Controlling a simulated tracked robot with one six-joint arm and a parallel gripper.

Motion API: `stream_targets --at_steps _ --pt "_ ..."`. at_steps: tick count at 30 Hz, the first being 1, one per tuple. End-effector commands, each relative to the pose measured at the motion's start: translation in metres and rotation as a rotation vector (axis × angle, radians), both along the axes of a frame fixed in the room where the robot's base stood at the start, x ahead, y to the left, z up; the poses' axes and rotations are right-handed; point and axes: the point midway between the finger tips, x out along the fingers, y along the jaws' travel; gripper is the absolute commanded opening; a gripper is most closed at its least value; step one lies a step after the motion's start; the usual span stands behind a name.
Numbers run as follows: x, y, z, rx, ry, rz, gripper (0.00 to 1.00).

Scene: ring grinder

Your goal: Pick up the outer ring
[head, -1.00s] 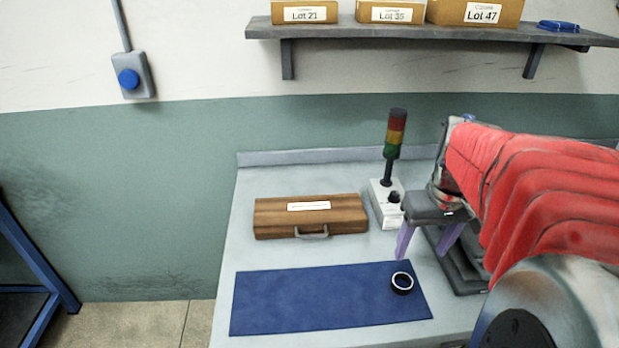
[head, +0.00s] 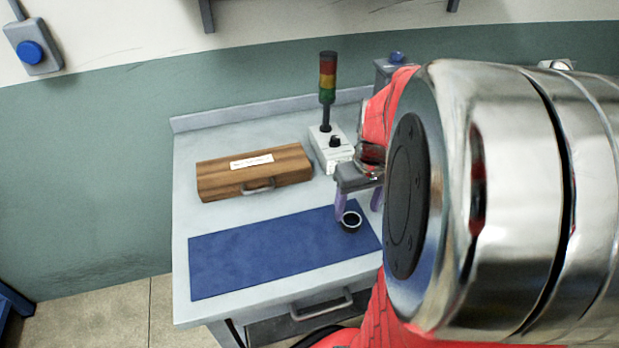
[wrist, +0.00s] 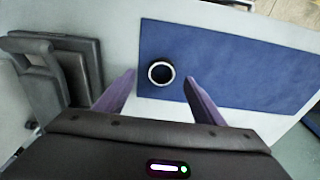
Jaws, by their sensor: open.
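The outer ring (head: 351,222) is a small dark ring with a bright rim. It lies flat at the right end of the blue mat (head: 255,255) on the bench. It also shows in the wrist view (wrist: 161,73), near the mat's edge. My gripper (head: 359,204) has purple fingers and is open and empty. In the wrist view (wrist: 160,78) its two fingertips are apart, with the ring seen between and slightly beyond them. I cannot tell the exact height of the fingers above the mat. My arm hides part of the bench on the right.
A wooden case (head: 254,172) with a handle stands behind the mat. A grey control box (head: 330,150) with a red, amber and green signal tower (head: 327,85) stands behind my gripper. A dark grey fixture (wrist: 55,70) sits left in the wrist view. The mat is otherwise clear.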

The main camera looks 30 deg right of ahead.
Motion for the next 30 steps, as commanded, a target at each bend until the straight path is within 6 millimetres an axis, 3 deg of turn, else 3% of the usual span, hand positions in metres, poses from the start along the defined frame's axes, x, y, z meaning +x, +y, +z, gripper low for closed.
stream_targets --at_steps 8,21,30 --pt "0.001 0.0 -0.002 0.001 0.001 0.0 0.62" --pt "0.011 0.001 -0.046 0.003 0.002 0.0 0.62" --pt "0.012 0.001 -0.051 0.001 0.001 0.0 0.62"
